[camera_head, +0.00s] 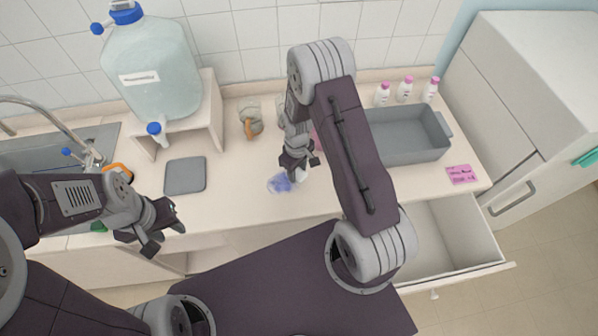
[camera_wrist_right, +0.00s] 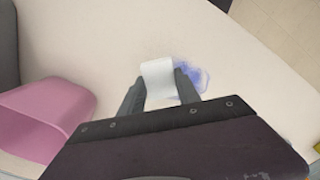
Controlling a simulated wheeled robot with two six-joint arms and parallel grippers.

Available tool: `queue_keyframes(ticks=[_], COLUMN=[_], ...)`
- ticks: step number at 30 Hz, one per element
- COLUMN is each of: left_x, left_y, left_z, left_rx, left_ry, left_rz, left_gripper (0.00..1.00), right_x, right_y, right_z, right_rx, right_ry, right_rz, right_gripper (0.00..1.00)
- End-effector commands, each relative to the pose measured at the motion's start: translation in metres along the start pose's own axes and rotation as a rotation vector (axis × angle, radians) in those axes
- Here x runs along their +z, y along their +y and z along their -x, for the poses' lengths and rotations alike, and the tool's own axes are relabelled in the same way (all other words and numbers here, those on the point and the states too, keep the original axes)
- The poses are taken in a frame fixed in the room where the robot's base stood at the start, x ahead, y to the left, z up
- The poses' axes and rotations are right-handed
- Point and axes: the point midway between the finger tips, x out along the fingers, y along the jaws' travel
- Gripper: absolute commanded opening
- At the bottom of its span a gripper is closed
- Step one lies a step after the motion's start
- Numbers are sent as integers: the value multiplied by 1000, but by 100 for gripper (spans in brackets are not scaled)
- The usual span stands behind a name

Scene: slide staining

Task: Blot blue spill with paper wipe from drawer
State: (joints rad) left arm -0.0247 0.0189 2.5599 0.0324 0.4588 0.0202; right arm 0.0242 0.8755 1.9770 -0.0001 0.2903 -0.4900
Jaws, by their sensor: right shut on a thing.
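A blue spill (camera_head: 279,183) lies on the counter near its front edge; it also shows in the right wrist view (camera_wrist_right: 195,77). My right gripper (camera_head: 298,168) is over the counter beside the spill. In the right wrist view my right gripper (camera_wrist_right: 160,90) is shut on a white paper wipe (camera_wrist_right: 158,78), which sits next to the spill and hides part of it. Whether the wipe touches the counter I cannot tell. My left gripper (camera_head: 163,228) is empty in front of the counter, its fingers apart. The drawer (camera_head: 455,235) under the counter at the right is pulled open and looks empty.
A grey tray (camera_head: 412,135) and several white bottles (camera_head: 404,90) stand at the back right. A pink note (camera_head: 460,175) lies near the right end. A grey mat (camera_head: 185,175), a carboy (camera_head: 152,70) on a stand and a sink are at the left. A pink container (camera_wrist_right: 45,115) is close to my right gripper.

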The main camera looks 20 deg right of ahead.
Motion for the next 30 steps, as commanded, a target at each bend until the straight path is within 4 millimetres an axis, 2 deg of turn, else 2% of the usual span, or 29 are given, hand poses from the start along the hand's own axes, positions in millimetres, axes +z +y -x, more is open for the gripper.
queue_keyframes(ticks=[3,12,30], left_x=[-1,-3,-3], left_y=[0,1,1], left_z=[13,31,28], left_rx=[0,0,0], left_ry=[0,0,0], left_rz=[0,0,0], left_gripper=[36,36,36], right_x=[-2,-6,-9], right_y=[0,-2,-2], right_z=[15,38,36], right_rx=[1,1,1], right_ry=[1,1,2], right_rz=[0,-2,-4], right_gripper=[1,1,1])
